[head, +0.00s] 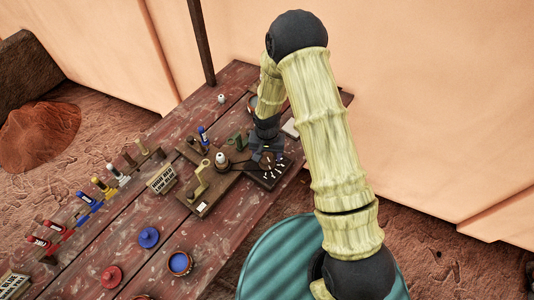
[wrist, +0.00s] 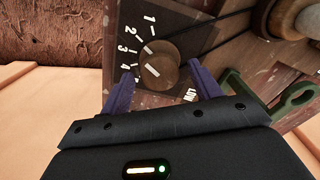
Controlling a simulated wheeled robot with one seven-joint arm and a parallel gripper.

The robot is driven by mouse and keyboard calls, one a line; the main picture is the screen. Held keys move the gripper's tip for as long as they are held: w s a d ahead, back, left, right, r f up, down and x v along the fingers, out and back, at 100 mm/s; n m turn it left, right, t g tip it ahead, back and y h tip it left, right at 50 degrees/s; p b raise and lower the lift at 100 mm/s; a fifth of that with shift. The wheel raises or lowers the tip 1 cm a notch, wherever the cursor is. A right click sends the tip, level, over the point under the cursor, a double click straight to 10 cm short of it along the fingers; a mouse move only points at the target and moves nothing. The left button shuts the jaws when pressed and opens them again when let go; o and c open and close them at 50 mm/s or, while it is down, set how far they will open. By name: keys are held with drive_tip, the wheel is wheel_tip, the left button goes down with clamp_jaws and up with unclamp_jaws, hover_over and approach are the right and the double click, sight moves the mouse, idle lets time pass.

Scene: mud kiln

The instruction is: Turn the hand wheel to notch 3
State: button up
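The hand wheel (wrist: 165,72) is a round brown wooden knob on a dark dial plate (wrist: 185,18). White numbers 1 to 4 run along its upper left side in the wrist view. A white mark at the wheel's edge points up and left, roughly toward 2; a second white bar lies on the knob. My gripper (wrist: 163,73) has its two purple fingers apart, one on each side of the wheel. I cannot tell whether either finger touches it. In the head view, my gripper (head: 266,146) is over the dial plate (head: 272,177) near the table's far right part.
A green bracket (wrist: 288,103) stands right of the wheel in the wrist view. A wooden block with a pale knob (head: 221,160) is left of the dial.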

drive_tip(key=c, duration=0.8)
drive_tip(key=shift+c, duration=0.2)
drive_tip(key=shift+n, duration=0.5)
drive_tip(key=shift+n+b, duration=0.6)
drive_tip(key=shift+n, duration=0.3)
drive_tip(key=shift+n+b, duration=0.4)
drive_tip(key=shift+n, duration=1.1)
drive_tip(key=o, duration=1)
drive_tip(key=shift+c, duration=0.2)
drive_tip(key=shift+r, duration=0.1)
